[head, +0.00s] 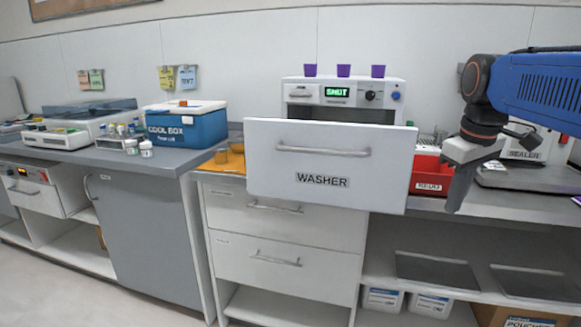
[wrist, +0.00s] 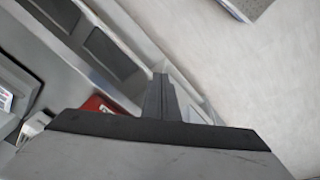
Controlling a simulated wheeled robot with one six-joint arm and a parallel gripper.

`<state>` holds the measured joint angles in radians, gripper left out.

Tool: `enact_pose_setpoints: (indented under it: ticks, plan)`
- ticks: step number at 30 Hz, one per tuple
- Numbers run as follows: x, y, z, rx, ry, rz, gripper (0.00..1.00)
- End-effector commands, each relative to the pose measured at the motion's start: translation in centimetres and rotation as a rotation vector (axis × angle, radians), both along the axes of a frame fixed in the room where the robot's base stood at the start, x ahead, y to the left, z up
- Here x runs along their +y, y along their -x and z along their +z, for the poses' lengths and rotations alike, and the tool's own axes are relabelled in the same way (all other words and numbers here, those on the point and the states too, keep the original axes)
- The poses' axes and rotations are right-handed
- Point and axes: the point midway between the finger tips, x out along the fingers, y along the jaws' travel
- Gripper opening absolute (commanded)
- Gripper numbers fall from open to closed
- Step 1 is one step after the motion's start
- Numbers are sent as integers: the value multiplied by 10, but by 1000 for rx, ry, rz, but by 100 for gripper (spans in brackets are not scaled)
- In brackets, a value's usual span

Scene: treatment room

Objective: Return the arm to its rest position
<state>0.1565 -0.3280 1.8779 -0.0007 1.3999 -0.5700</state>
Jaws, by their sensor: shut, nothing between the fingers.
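My blue arm comes in from the right in the head view, and my gripper (head: 456,203) points downward in front of the red bin and the counter edge. In the wrist view my gripper (wrist: 160,82) shows as two dark fingers pressed together, with nothing between them. It is apart from the washer front and the bin, as far as the views show.
The white washer door (head: 330,165) stands forward of its housing, left of my gripper. Behind are a red bin (head: 429,172) and a sealer (head: 525,150). A blue cool box (head: 187,126) sits farther left. Open floor (wrist: 262,80) shows in the wrist view.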

Motion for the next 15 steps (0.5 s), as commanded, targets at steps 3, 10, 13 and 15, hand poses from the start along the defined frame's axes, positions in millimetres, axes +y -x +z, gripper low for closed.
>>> enact_pose_setpoints:
  ticks: [3,10,13,15]
  plan:
    - [15,32,-28,-39,-14,-61,0]
    - [38,86,-89,-114,-53,-187,0]
    - [46,110,-118,-146,-76,-240,0]
    - [51,125,-138,-168,-92,-276,0]
